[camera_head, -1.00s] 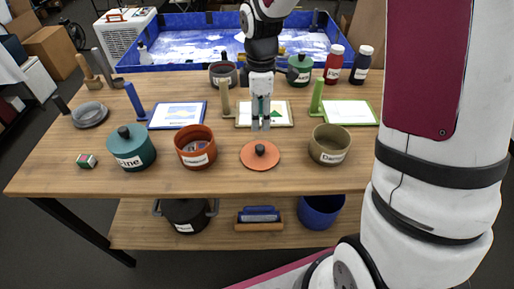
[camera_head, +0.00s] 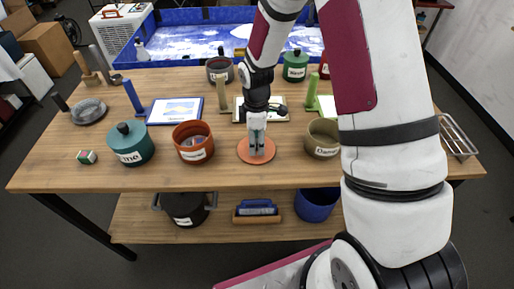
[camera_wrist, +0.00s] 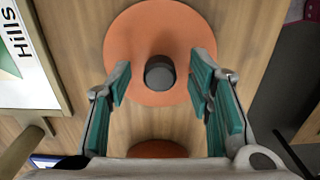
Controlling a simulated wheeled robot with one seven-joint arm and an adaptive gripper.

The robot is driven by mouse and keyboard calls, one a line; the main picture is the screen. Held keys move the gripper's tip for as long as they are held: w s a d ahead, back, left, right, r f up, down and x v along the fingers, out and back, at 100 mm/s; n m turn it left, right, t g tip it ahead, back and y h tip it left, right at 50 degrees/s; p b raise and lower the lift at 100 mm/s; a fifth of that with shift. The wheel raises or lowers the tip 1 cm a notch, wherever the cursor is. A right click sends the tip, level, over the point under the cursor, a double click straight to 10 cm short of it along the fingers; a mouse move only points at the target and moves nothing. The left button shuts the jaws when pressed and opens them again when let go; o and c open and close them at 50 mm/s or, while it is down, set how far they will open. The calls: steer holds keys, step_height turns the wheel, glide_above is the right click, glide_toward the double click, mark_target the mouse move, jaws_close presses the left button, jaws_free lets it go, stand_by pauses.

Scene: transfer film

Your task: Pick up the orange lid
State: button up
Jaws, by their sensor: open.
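The orange lid (camera_head: 243,154) is a flat disc lying on the wooden table, near the front edge. Its dark grey round knob (camera_wrist: 160,74) shows in the wrist view, and the lid (camera_wrist: 125,42) is around it. My gripper (camera_head: 257,148) is directly above the lid, pointing down. In the wrist view my gripper (camera_wrist: 160,80) is open, with teal pads on either side of the knob and gaps on both sides. In the head view the fingers hide the knob and part of the lid.
An orange pot (camera_head: 193,154) stands left of the lid and an olive pot (camera_head: 322,152) right of it. A teal lidded pot (camera_head: 131,157) is further left. Framed pictures and upright handles stand behind. A lower shelf (camera_head: 150,222) holds a black pot and a blue bowl.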

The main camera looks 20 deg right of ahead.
steer(key=shift+f, duration=0.45)
steer(key=c, duration=1)
